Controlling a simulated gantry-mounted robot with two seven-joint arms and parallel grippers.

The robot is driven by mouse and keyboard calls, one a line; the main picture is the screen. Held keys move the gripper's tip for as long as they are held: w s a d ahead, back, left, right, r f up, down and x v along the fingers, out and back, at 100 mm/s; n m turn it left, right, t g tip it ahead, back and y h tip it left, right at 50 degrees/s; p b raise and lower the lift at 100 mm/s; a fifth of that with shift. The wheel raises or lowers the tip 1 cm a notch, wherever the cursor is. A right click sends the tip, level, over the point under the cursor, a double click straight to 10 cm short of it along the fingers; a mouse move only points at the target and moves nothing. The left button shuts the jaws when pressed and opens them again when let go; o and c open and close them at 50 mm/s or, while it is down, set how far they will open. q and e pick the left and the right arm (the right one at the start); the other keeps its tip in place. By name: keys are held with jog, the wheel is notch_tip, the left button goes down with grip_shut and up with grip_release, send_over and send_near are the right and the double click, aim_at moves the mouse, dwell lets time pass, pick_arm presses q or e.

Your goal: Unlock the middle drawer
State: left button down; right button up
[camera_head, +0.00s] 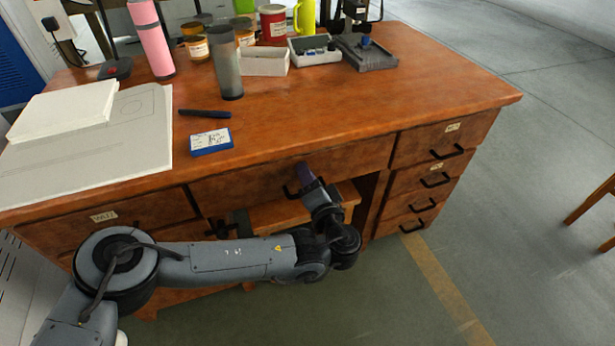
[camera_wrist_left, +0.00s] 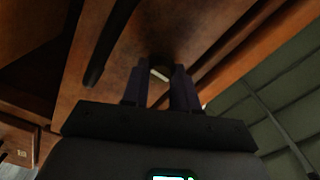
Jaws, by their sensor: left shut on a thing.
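The middle drawer (camera_head: 350,163) is the wide wooden front under the desk top, and it looks closed. Its black handle (camera_head: 291,190) is just left of my left gripper (camera_head: 305,175). The handle also shows in the left wrist view (camera_wrist_left: 108,42). My left gripper is at the drawer front, its dark fingers (camera_wrist_left: 160,88) shut on a small pale piece (camera_wrist_left: 160,75), probably the key. A dark round spot lies just beyond it. The fingers hide most of the piece, so I cannot tell how far it is turned. My right gripper is out of view.
Side drawers with black handles (camera_head: 436,181) line the right of the desk (camera_head: 420,90). The desk top holds bottles, jars, trays, a blue box (camera_head: 211,141), a black pen (camera_head: 205,113) and papers (camera_head: 140,135). The floor on the right is mostly clear.

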pick_arm(q)
jog(key=shift+n, duration=0.3)
jog(key=c, duration=0.9)
grip_release()
jog(key=shift+o, duration=0.2)
jog(key=shift+s, duration=0.1)
jog(key=p+v, duration=0.5)
jog(key=v, duration=0.5)
jog(key=shift+s, duration=0.35)
jog(key=shift+d, duration=0.15)
